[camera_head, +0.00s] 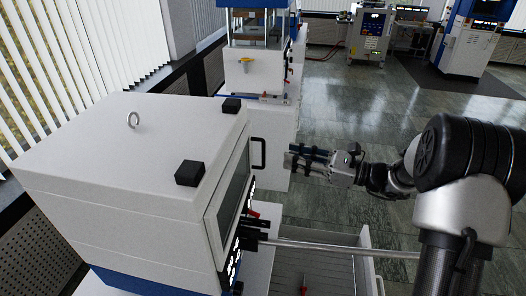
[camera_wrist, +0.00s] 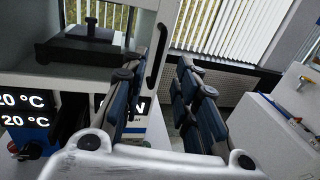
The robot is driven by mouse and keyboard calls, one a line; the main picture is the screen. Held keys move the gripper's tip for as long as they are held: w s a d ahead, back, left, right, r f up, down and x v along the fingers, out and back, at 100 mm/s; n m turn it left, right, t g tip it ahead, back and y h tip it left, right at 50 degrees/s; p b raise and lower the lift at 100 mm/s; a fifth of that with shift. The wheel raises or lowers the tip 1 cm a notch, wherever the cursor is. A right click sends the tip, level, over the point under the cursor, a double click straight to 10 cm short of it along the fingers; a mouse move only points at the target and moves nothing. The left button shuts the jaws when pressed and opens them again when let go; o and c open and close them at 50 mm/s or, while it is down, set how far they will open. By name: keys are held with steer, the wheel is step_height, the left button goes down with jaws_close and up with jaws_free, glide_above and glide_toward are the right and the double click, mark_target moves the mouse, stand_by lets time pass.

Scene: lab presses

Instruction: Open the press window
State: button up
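The near press (camera_head: 130,170) is a white cabinet on the left in the head view. Its framed window (camera_head: 234,192) is on the side facing my arm and looks closed. A black bar handle (camera_head: 259,153) is at the window's far edge. In the wrist view the handle (camera_wrist: 158,52) stands upright near the top centre, with the window pane (camera_wrist: 60,83) to its left. My gripper (camera_head: 290,158) is just right of the handle in the head view. In the wrist view my gripper (camera_wrist: 158,72) is open, and the handle shows between and beyond its fingertips, apparently untouched.
Under the window is a control panel with lit displays (camera_wrist: 22,110). A metal bar (camera_head: 340,248) and a grey open tray (camera_head: 318,270) lie below my arm. A second press (camera_head: 258,75) stands behind.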

steer(key=b, duration=0.1)
glide_above(263, 165)
steer(key=shift+w, duration=0.3)
steer(key=shift+c, duration=0.2)
jaws_close()
stand_by(0.5)
